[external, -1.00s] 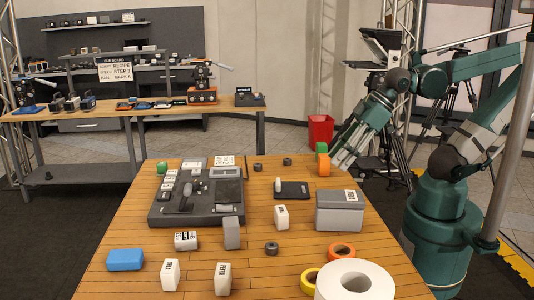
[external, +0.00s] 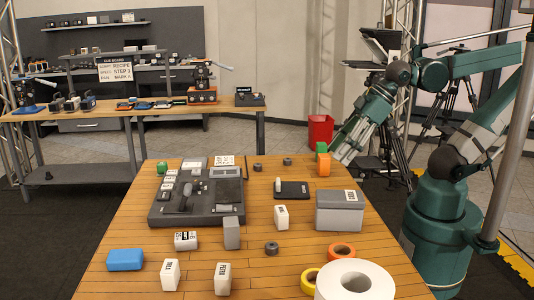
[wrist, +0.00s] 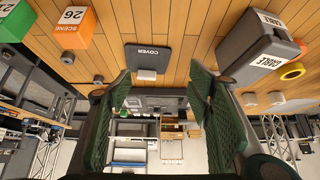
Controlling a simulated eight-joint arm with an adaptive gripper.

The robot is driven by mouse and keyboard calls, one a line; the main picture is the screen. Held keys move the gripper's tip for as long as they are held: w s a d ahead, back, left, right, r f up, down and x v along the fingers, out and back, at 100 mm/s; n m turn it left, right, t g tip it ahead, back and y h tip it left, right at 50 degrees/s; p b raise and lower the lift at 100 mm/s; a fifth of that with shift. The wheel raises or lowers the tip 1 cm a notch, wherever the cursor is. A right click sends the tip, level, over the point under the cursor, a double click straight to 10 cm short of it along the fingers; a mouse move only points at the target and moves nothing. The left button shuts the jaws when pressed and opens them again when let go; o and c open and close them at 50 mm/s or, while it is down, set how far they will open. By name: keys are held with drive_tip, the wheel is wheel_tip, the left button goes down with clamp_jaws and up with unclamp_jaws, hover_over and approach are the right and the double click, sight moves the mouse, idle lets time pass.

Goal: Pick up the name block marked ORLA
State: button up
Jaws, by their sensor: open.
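Several white blocks with dark lettering stand on the wooden table in the external view: one near the middle (external: 281,217), one left of it (external: 186,240), and two at the front, left (external: 170,274) and right (external: 222,279). Their lettering is too small to read, so I cannot tell which is ORLA.
A grey lidded box (external: 339,212) stands at the table's right. A dark pad marked COVER (external: 292,190) lies left of it. A grey console (external: 196,207) fills the left. Orange (external: 323,168) and green blocks stand near my gripper. Tape rolls (external: 355,280) sit at the front right.

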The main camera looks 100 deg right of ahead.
drive_tip(key=w+a+r+n+t+h+p, duration=0.1)
drive_tip(key=w+a+r+n, duration=0.2)
drive_tip(key=w+n, duration=0.4)
drive_tip(key=w+a+r+n+p, duration=0.15)
drive_tip(key=w+a+n, duration=0.25)
drive_tip(key=w, duration=0.6)
drive_tip(key=w+a+r+n+t+h, duration=0.1)
drive_tip(key=w+a+r+n, duration=0.25)
drive_tip(key=w+n, duration=0.35)
drive_tip(key=w+a+f+n+t+p, duration=0.1)
drive_tip(key=w+a+f+n, duration=0.1)
drive_tip(key=w+a+n, duration=0.6)
drive_tip(key=w+a+f+n+t+p, duration=0.1)
drive_tip(key=w+a+f+n+t, duration=0.2)
drive_tip(key=a, duration=0.8)
drive_tip(key=w+a+f+n+p, duration=0.1)
drive_tip(key=w+a+n, duration=0.55)
drive_tip(key=a, duration=0.35)
approach(170, 275)
drive_tip(key=shift+m+y, duration=0.25)
drive_tip(key=shift+y, duration=0.15)
drive_tip(key=w+d, duration=0.1)
drive_tip(key=d, duration=0.1)
drive_tip(key=w+d, duration=0.1)
drive_tip(key=shift+w+d+f, duration=0.25)
drive_tip(key=shift+w+f, duration=0.05)
drive_tip(key=shift+w, duration=0.05)
drive_tip(key=shift+f, duration=0.4)
